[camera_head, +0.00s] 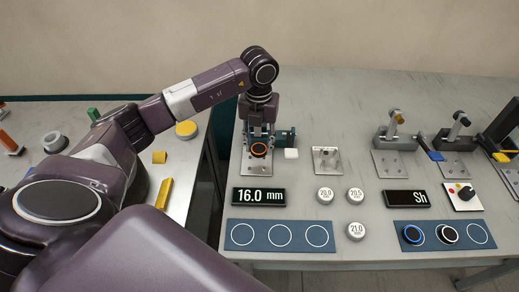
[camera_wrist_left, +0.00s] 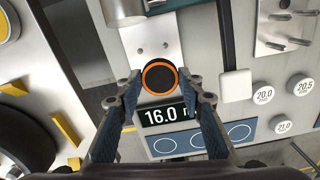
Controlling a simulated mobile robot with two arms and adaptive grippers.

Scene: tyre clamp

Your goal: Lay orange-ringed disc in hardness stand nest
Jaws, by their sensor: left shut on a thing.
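The orange-ringed disc (camera_head: 259,149) is black with an orange rim. In the left wrist view the disc (camera_wrist_left: 160,78) sits between the fingertips of my left gripper (camera_wrist_left: 160,82), which is shut on it. In the head view my left gripper (camera_head: 259,140) is over the left metal plate, behind the 16.0 mm display. I cannot tell whether the disc touches the plate. On the right, a lever stand (camera_head: 396,126) with a metal plate (camera_head: 393,163) is behind the "Sh" display (camera_head: 407,198); it looks like the hardness stand. My right gripper is not in view.
A blue mat (camera_head: 241,247) with empty rings lies front left. White round buttons (camera_head: 355,231) lie between. A second lever stand (camera_head: 456,130) and a knob box (camera_head: 463,196) are at right.

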